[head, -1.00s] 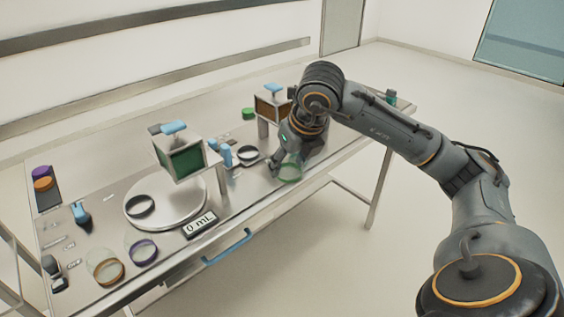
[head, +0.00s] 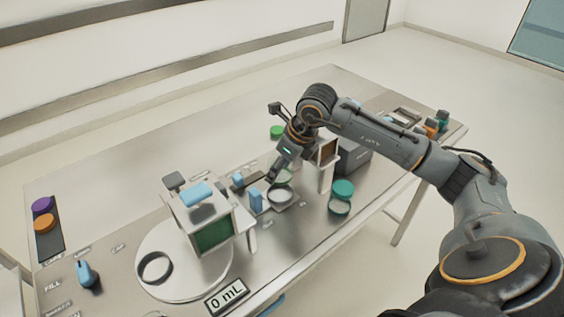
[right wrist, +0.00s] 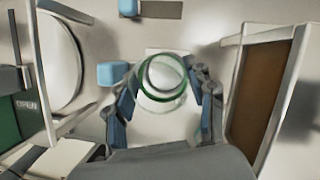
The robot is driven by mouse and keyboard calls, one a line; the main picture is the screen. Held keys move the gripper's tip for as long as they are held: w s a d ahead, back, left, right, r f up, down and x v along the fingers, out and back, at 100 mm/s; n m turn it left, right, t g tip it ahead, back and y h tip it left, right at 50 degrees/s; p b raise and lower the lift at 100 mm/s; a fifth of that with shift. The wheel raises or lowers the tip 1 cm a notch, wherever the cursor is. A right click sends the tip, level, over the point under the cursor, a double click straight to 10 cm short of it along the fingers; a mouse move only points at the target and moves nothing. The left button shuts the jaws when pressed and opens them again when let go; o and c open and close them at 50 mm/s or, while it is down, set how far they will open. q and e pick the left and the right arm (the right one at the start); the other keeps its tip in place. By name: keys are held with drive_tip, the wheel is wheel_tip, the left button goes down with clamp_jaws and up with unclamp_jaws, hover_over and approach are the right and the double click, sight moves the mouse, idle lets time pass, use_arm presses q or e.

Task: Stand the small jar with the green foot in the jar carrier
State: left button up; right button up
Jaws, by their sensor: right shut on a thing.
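The small jar with the green foot (right wrist: 166,97) is clear, with a green ring, and sits between the fingers of my right gripper (right wrist: 165,90). The fingers are shut on it from both sides. In the head view, my right gripper (head: 278,172) points down over the table between the two box-shaped stations, and the arm and fingers partly hide the jar (head: 285,177). I cannot tell whether the jar touches the surface below. I cannot surely pick out the jar carrier; a grey open frame (head: 405,116) lies at the table's far right end. My left gripper is out of view.
The green-windowed station (head: 205,225) stands left and the brown-windowed one (head: 328,160) right. A teal-topped jar (head: 342,190) stands near the front edge.

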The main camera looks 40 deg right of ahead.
drive_tip(key=shift+s+f, duration=0.2)
drive_tip(key=shift+f, duration=0.05)
drive_tip(key=shift+s+a+f+b, duration=0.1)
drive_tip(key=shift+f+b, duration=0.1)
drive_tip(key=shift+b, duration=0.15)
drive_tip(key=shift+f+b, duration=0.4)
drive_tip(key=shift+f, duration=0.85)
drive_tip(key=shift+w+f+b, duration=0.2)
drive_tip(key=shift+f+b, duration=0.15)
drive_tip(key=shift+b, duration=0.2)
drive_tip(key=shift+f, duration=0.15)
use_arm(q)
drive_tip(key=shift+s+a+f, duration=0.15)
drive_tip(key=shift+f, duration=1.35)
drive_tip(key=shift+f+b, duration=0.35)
drive_tip(key=shift+b, duration=0.2)
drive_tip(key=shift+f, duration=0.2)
use_arm(e)
drive_tip(key=shift+f, duration=0.1)
